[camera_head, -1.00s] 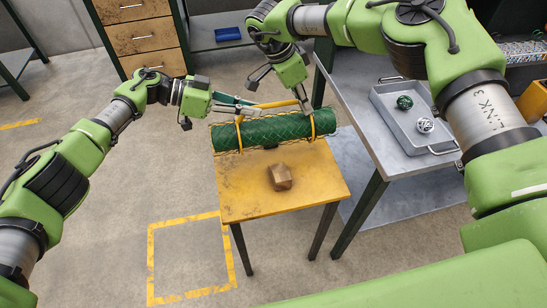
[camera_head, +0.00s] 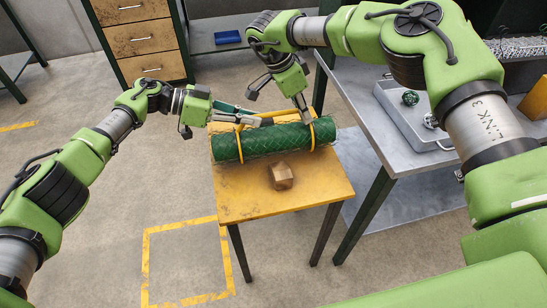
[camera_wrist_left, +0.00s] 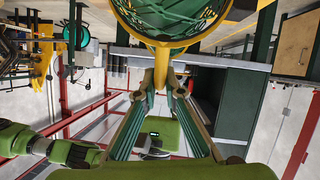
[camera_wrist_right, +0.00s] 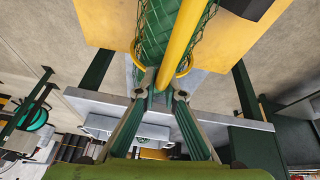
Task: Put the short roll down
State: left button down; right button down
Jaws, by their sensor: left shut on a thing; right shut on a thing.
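The short roll is a green mesh cylinder (camera_head: 272,142) lying level over the small yellow table (camera_head: 240,205). Two yellow hoops go around it, and a yellow bar (camera_head: 287,114) runs along it. My left gripper (camera_head: 263,118) is shut on the yellow holder; the left wrist view shows the fingers at a hoop stem (camera_wrist_left: 161,68) by the roll's open end (camera_wrist_left: 175,22). My right gripper (camera_head: 307,119) is shut on the holder near the right hoop; the right wrist view shows the bar (camera_wrist_right: 180,45). I cannot tell if the roll touches the tabletop.
A brown block (camera_head: 281,176) sits on the yellow table in front of the roll. A grey bench (camera_head: 375,140) with a metal tray (camera_head: 397,103) stands to the right. A yellow floor outline (camera_head: 185,265) is empty at the lower left.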

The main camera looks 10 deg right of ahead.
pick_arm(q)
jog(key=shift+w+b, duration=0.35)
pick_arm(e)
jog(key=shift+s+d+f, duration=0.1)
jog(key=shift+s+f, duration=0.1)
jog(key=shift+f, duration=0.55)
pick_arm(q)
jog(key=c, duration=2.2)
grip_release()
jog(key=shift+f, duration=0.15)
jog(key=shift+c, duration=0.2)
pick_arm(e)
jog(key=c, duration=2.2)
grip_release()
jog(key=shift+c, duration=0.2)
pick_arm(q)
jog(key=shift+o, duration=0.5)
jog(key=shift+s+f, duration=0.1)
jog(key=shift+s, duration=0.15)
pick_arm(e)
jog(key=shift+o, duration=0.5)
jog(key=shift+r, duration=0.1)
pick_arm(q)
jog(key=v, duration=1.2)
jog(key=shift+s, duration=0.1)
pick_arm(e)
jog(key=shift+w+r, duration=0.1)
jog(key=shift+r, duration=0.05)
jog(key=v, duration=1.2)
